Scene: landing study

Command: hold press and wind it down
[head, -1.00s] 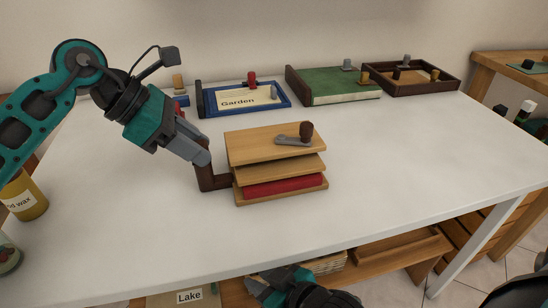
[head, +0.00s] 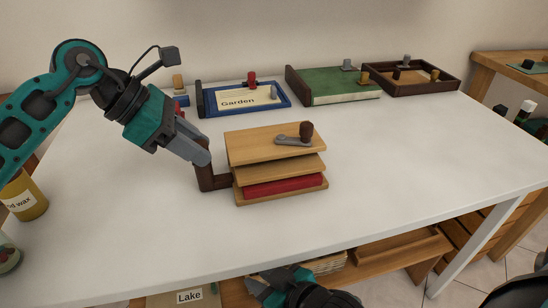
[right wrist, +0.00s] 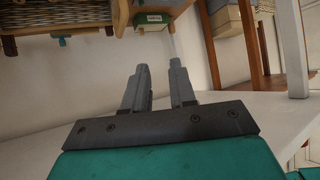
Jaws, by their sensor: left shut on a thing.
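The press (head: 275,147) stands on the white table in the head view. It has stacked wooden boards, with a red book (head: 284,186) lying between the lower ones. A grey crank with a dark knob (head: 306,130) sits on its top board. A dark brown handle (head: 207,182) sticks out at the press's left side. My left gripper (head: 203,160) is shut on the upright part of this handle. My right gripper is low at the table's front edge, apart from the press; in the right wrist view its fingers (right wrist: 160,88) are parted with nothing between them.
A blue tray with a Garden card (head: 240,101), a green book (head: 335,85) and a dark wooden tray (head: 410,77) stand along the back. A wax jar (head: 24,196) is at the left edge. The table right of the press is clear.

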